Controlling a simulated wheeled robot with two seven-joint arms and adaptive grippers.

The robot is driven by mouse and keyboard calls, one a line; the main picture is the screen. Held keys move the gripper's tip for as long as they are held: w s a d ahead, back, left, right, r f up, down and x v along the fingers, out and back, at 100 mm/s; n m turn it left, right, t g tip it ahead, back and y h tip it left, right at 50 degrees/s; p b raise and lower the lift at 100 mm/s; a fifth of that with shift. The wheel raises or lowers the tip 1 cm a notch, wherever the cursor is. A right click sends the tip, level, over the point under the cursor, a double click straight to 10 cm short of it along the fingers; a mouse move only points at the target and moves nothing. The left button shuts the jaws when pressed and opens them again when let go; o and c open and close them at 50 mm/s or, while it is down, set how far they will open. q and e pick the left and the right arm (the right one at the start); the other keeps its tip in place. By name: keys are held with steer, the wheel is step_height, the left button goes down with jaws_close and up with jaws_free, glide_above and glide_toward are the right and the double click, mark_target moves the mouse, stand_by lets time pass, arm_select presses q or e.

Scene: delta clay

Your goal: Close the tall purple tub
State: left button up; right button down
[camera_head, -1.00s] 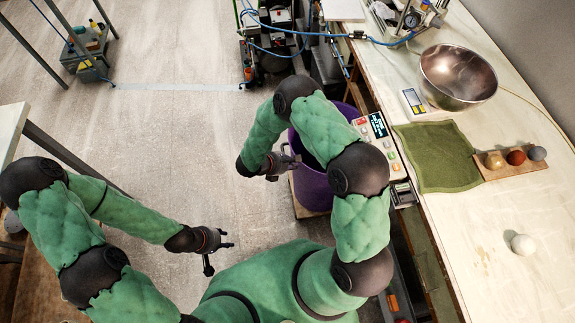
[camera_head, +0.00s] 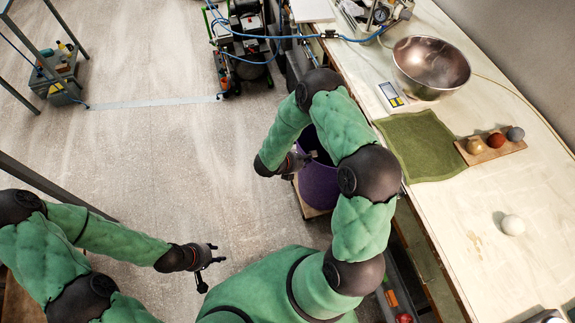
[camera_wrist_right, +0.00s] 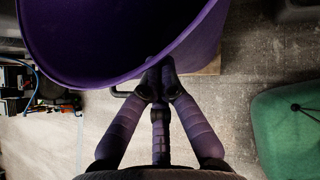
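The tall purple tub (camera_head: 318,187) stands upright on the floor to the left of the bench, partly hidden by my right arm. In the right wrist view its wide rim and wall (camera_wrist_right: 120,40) fill the top; no lid shows on it. My right gripper (camera_head: 303,158) is at the tub's near left side. In the right wrist view my right gripper's fingers (camera_wrist_right: 158,78) converge just under the rim, beside a black handle-like loop (camera_wrist_right: 122,94); whether they grip it is unclear. My left gripper (camera_head: 215,256) is open and empty over bare floor.
A wooden board (camera_head: 307,207) lies under the tub. Machinery with blue hoses (camera_head: 245,45) stands behind.

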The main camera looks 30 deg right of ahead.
steer(key=s+d+b, duration=0.3)
steer(key=s+d, duration=0.1)
steer(key=d, duration=1.2)
steer(key=shift+d, duration=0.35)
